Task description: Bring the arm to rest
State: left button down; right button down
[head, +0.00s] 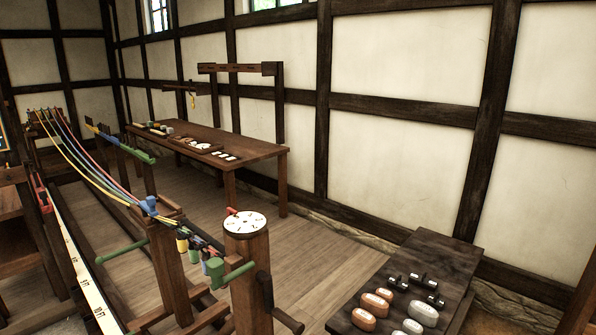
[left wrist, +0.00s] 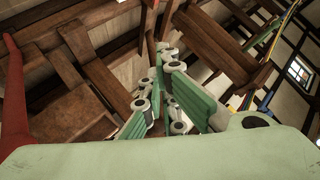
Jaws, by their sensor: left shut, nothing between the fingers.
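My left gripper (left wrist: 168,98) shows in the left wrist view, with pale green finger pads and grey-and-black joints. Its fingers are shut with nothing between them. It hangs in the air, apart from the wooden furniture behind it. Neither of my arms shows in the head view. My right gripper is in neither view.
A post with a white dial (head: 245,222) and green handle stands at front centre. Coloured ropes (head: 85,160) stretch to the left. A dark bench (head: 447,252) with several weights stands at right, a wooden table (head: 250,150) behind. Floor between them is clear.

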pick_arm(q)
jog(key=s+d+f+n+g, duration=0.2)
jog(key=s+d+f+g, duration=0.1)
jog(key=s+f, duration=0.7)
jog(key=s+d+f+n+g, duration=0.1)
jog(key=s+d+f+g, duration=0.1)
jog(key=s+d+f, duration=0.3)
jog(key=s+d+f+n+g, duration=0.1)
jog(key=s+d+f+g, duration=0.2)
jog(key=s, duration=0.9)
jog(key=s+d+f+n+g, duration=0.1)
jog(key=s+d+f+g, duration=0.2)
jog(key=s+d+f, duration=0.5)
jog(key=shift+s+d+n+h, duration=0.35)
jog(key=shift+s+d, duration=0.25)
jog(key=shift+d, duration=0.45)
